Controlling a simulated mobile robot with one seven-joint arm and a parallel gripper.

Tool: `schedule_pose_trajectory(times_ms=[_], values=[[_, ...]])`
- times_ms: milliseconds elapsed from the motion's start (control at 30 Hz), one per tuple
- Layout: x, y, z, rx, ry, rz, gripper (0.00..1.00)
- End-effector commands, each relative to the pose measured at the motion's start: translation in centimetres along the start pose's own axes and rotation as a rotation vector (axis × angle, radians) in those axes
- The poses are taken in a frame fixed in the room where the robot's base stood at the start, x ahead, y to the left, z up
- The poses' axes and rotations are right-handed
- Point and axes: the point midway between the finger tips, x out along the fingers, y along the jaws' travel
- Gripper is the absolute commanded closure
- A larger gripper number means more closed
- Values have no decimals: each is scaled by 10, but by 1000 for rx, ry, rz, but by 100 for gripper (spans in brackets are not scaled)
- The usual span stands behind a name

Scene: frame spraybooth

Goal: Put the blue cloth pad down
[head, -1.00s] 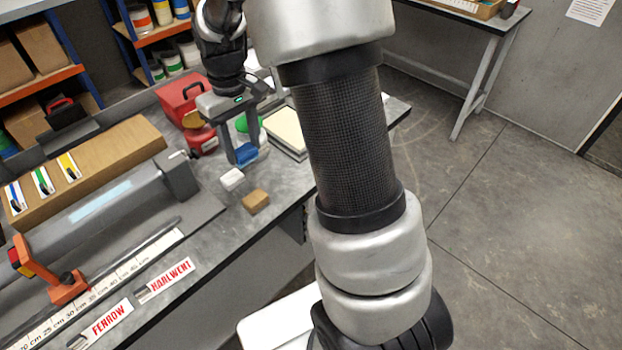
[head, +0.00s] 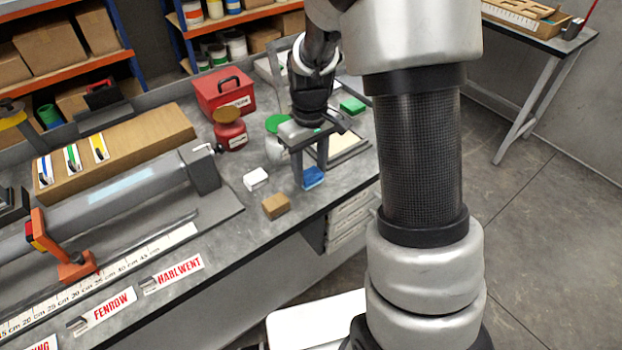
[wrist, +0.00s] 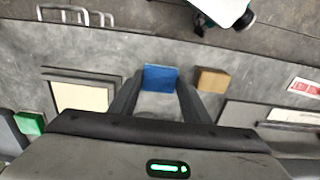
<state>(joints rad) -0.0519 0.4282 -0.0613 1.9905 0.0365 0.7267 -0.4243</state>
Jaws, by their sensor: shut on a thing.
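The blue cloth pad (head: 313,178) is a small blue block between the fingertips of my gripper (head: 310,168). My gripper points down over the grey bench, near its front edge. In the wrist view the pad (wrist: 160,78) sits between the two dark finger ends of my gripper (wrist: 160,84), and the gripper is shut on it. I cannot tell whether the pad's underside touches the bench.
A white block (head: 256,179) and a tan block (head: 276,206) lie left of the pad. A green block (head: 352,104) lies behind, right of the gripper. A red canister (head: 229,132) and red box (head: 222,93) stand behind left.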

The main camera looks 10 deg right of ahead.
Motion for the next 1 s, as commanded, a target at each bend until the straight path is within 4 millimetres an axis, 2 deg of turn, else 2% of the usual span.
schedule_pose_trajectory(times_ms=[233,600,633,733,1000], values=[[33,0,1,1,-3,-1,75],[39,0,0,1,-1,0,75],[38,0,0,1,-1,0,56],[38,0,0,1,-1,0,39],[37,0,0,0,0,0,38]])
